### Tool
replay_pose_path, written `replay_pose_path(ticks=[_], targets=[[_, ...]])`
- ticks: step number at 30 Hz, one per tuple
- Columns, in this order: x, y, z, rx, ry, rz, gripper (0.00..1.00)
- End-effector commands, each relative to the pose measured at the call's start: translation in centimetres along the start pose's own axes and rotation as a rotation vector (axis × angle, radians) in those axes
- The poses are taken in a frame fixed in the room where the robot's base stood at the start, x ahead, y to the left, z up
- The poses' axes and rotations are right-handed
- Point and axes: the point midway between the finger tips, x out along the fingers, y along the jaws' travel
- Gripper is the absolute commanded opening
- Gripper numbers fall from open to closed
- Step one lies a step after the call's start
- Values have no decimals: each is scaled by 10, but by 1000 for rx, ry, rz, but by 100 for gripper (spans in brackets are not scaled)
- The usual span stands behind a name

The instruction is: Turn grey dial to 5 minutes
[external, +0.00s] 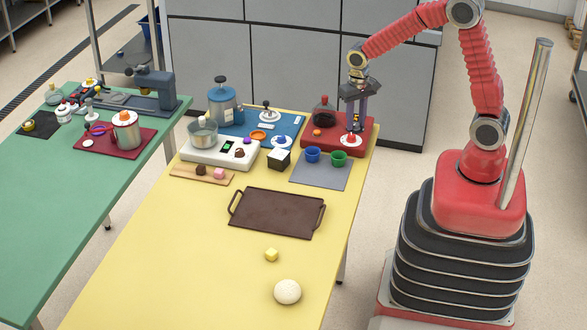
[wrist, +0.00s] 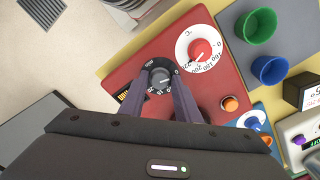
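The grey dial (wrist: 160,76) is a small knob on a black disc with white markings, set on the red unit (wrist: 130,60). In the wrist view the two fingers of my gripper (wrist: 161,84) reach down on either side of it, spread apart. Whether they touch the knob cannot be told. The exact dial setting is too small to read. In the external view my gripper (external: 355,127) is over the right part of the red unit (external: 310,142), and the grey dial is not clearly visible there.
A red dial on a white disc (wrist: 203,52) sits close beside the grey dial, with an orange button (wrist: 230,103) nearby. Blue (external: 313,154) and green (external: 338,158) cups stand in front of the red unit.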

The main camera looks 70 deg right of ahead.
Motion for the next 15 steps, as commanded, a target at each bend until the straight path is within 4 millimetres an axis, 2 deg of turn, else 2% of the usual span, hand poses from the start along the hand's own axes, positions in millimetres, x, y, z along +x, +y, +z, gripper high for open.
replay_pose_path(ticks=[2, 10, 15], targets=[[0, 0, 0, 0, 0, 0, 24], [0, 0, 0, 0, 0, 0, 5], [0, 0, 0, 6, 0, -1, 4]])
